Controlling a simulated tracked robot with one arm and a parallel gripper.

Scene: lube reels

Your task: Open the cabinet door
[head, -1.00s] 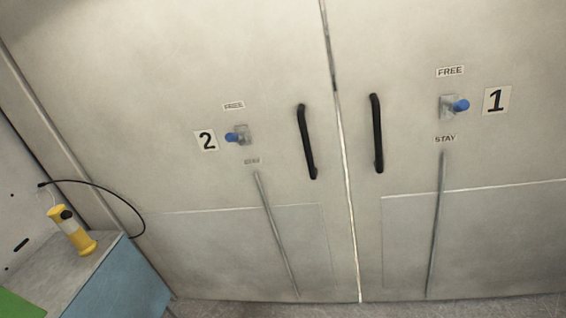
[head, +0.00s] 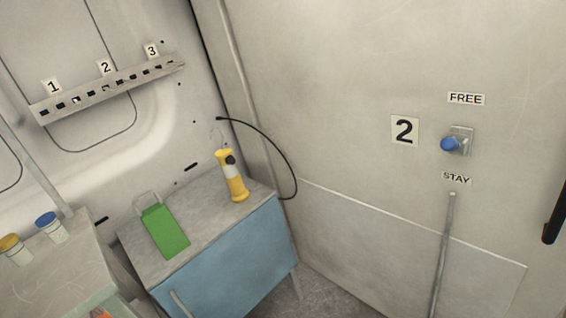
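A large pale cabinet door (head: 340,110) fills the right half of the head view and looks closed. It carries a "2" label (head: 404,131) and a blue-knobbed latch (head: 452,143) between a FREE label (head: 466,99) above and a STAY label (head: 456,178) below. A grey rod (head: 444,250) runs down under the latch. A black door handle (head: 556,212) is partly cut off at the right edge. Door 1 is out of view. My gripper does not show.
A blue cabinet (head: 225,262) with a grey top stands left of the door, bearing a yellow flashlight-like tool (head: 232,176) and a green object (head: 165,230). A black cable (head: 275,145) arcs beside it. A numbered rack (head: 105,90) hangs on the left wall. Jars (head: 50,228) stand at lower left.

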